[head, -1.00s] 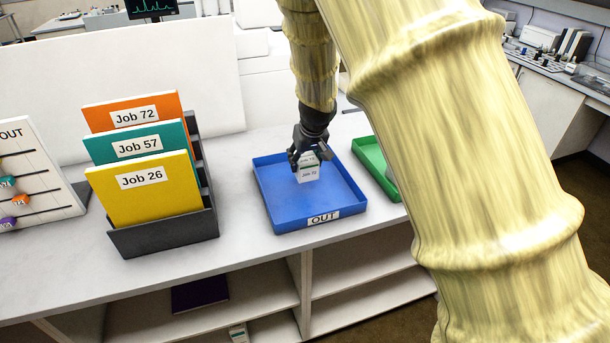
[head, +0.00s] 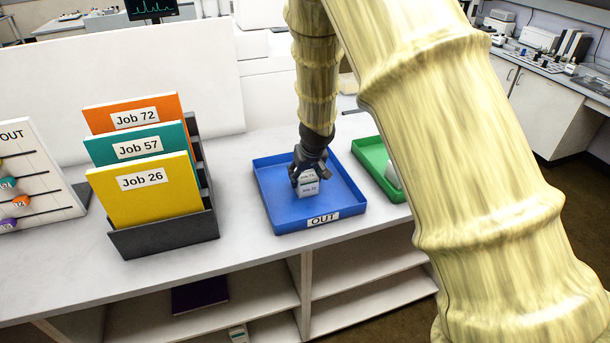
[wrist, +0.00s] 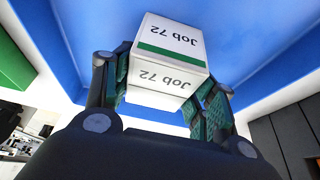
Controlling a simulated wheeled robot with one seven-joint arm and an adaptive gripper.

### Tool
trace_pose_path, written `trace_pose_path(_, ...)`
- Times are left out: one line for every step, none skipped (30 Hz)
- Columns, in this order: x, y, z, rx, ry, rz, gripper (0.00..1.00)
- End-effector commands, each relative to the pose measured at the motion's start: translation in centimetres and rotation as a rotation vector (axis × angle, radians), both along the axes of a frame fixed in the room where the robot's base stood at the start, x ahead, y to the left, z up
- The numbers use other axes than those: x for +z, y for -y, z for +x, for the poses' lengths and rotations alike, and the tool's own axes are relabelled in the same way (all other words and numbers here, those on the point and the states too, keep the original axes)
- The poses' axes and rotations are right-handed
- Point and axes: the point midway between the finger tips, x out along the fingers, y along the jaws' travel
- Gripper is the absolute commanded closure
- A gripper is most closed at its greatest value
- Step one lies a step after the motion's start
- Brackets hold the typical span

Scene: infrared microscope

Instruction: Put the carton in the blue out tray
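The carton (head: 308,187) is a small white box with a green stripe and the label "Job 72", clear in the wrist view (wrist: 168,58). My gripper (head: 308,176) is closed around its sides, with a finger pad on each side of it in the wrist view (wrist: 165,95). The carton is inside the outline of the blue out tray (head: 339,200), low over its floor. Whether its base touches the floor cannot be told. The tray has a front label reading "OUT" and fills the background of the wrist view (wrist: 255,50).
A green tray (head: 375,160) stands just right of the blue one, partly hidden by my arm. A dark rack (head: 170,236) with yellow, teal and orange job folders stands to the left. A white OUT board (head: 40,165) is at far left. Bare counter lies between rack and tray.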

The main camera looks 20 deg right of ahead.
Motion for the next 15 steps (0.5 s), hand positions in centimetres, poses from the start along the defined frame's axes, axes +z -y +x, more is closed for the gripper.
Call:
trace_pose_path(0.04,0.0,0.0,0.0,0.0,0.0,0.32)
trace_pose_path(0.04,0.01,0.0,0.0,0.0,0.0,0.27)
trace_pose_path(0.04,0.01,0.0,0.0,0.0,0.0,0.24)
trace_pose_path(0.04,0.01,-0.01,0.0,0.0,0.0,0.24)
trace_pose_path(0.04,0.01,0.0,0.0,0.0,0.0,0.24)
trace_pose_path(0.05,0.01,0.0,0.001,0.0,0.0,0.24)
trace_pose_path(0.05,0.01,0.0,0.001,0.0,0.0,0.24)
trace_pose_path(0.05,0.0,0.0,0.001,0.0,0.0,0.24)
trace_pose_path(0.05,0.0,0.0,0.001,0.0,0.0,0.24)
trace_pose_path(0.05,0.01,0.0,0.001,0.0,0.0,0.24)
trace_pose_path(0.05,0.01,0.0,0.001,0.0,0.0,0.24)
trace_pose_path(0.09,0.01,-0.01,0.001,0.0,0.0,0.24)
trace_pose_path(0.15,0.01,0.0,0.001,0.0,0.0,0.24)
trace_pose_path(0.25,0.01,0.0,0.001,0.0,0.0,0.24)
trace_pose_path(0.42,0.02,0.0,0.001,0.0,-0.001,0.24)
